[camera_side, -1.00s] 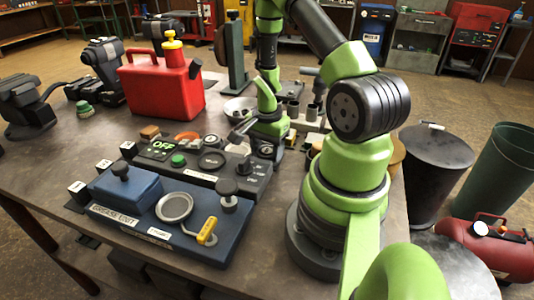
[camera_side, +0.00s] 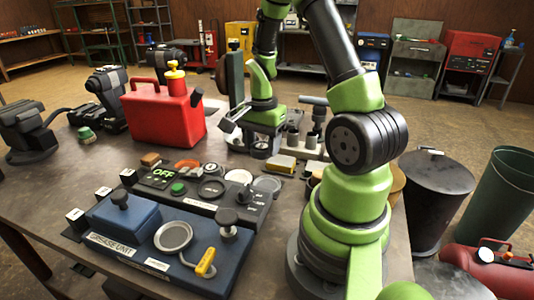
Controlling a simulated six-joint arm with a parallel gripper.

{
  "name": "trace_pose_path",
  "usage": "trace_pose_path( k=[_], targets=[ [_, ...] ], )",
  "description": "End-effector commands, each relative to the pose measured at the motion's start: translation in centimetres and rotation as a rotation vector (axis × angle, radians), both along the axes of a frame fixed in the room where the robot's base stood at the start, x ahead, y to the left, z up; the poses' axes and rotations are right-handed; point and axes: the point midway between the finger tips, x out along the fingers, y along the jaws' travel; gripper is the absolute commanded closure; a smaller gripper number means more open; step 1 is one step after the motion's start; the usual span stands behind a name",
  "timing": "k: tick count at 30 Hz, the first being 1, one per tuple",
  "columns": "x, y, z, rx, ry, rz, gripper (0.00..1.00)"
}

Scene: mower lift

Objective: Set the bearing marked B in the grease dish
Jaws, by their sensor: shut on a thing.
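The grease dish (camera_side: 173,237) is a round, shallow metal dish on the blue grease unit (camera_side: 140,252), and it looks empty. My gripper (camera_side: 229,125) is at the back of the bench, above and behind the dark control panel and well apart from the dish. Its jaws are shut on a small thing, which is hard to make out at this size. I cannot read a B on it. A round piece with a white label (camera_side: 211,167) lies behind the panel; its letter is too small to read.
A yellow-handled lever (camera_side: 206,262) and a dark knob (camera_side: 228,222) stand right of the dish. The control panel (camera_side: 205,190) lies behind it. A red fuel can (camera_side: 162,115) stands at back left.

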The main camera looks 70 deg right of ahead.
Motion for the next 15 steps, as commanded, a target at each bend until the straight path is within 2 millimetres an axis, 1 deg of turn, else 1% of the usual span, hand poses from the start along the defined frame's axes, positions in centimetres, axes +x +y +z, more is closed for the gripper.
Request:
trace_pose_path(
  k=[2,5,8,9,11,12,15],
  targets=[
    [1.6,1.4,0.2,-0.001,-0.002,0.068,0.75],
    [4.0,4.2,0.2,0.000,-0.001,0.182,0.75],
    [6.4,8.0,0.3,0.000,-0.002,0.313,0.75],
    [7.2,9.6,0.3,0.001,-0.001,0.366,0.75],
    [8.2,12.0,0.3,0.001,-0.002,0.443,0.75],
    [8.6,13.6,0.4,0.001,-0.001,0.490,0.75],
    [9.4,17.3,0.4,0.001,-0.001,0.596,0.75]
  ],
)
